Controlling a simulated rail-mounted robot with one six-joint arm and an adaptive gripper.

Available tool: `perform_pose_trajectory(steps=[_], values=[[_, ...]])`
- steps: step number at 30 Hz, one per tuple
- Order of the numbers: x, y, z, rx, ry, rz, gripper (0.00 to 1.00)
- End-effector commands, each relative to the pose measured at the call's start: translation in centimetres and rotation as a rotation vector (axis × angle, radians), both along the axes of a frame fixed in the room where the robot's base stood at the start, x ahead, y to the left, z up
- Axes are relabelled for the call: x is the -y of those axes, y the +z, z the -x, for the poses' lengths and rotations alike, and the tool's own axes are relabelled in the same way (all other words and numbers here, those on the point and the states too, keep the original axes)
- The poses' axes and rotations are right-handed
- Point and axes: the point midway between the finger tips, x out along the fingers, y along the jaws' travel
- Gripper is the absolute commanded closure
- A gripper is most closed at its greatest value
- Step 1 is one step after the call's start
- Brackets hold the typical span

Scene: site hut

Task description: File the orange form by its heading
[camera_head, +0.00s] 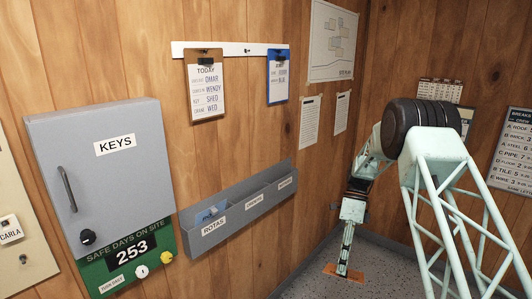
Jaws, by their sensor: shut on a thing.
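The orange form (352,277) is held low over the grey floor, right of the wall rack. Its heading cannot be read from here. My gripper (342,267) points down and is shut on the form, clear of the rack. The grey wall rack (245,221) has three pockets in a row, each with a white label. The nearest label reads ROTAS (214,226); the middle label (254,201) and far label (285,183) are too small to read surely. A blue and white paper (209,214) stands in the ROTAS pocket. No papers show in the other two.
A grey KEYS cabinet (105,165) juts from the wall left of the rack, above a green safety board (125,262). Clipboards hang from a white rail (228,49) above the rack. The space in front of the rack is free.

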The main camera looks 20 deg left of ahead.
Motion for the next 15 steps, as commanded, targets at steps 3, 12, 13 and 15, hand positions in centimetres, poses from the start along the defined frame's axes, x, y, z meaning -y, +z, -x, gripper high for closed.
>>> perform_pose_trajectory(steps=[3, 12, 13, 15], values=[[-2.2, 0.8, -1.0, -0.056, -0.134, -0.01, 1.0], [-7.2, 3.1, -3.0, -0.182, -0.436, -0.057, 1.0], [-7.7, 3.3, -3.2, -0.193, -0.464, -0.064, 1.0], [-8.8, 3.9, -3.7, -0.221, -0.534, -0.081, 1.0]])
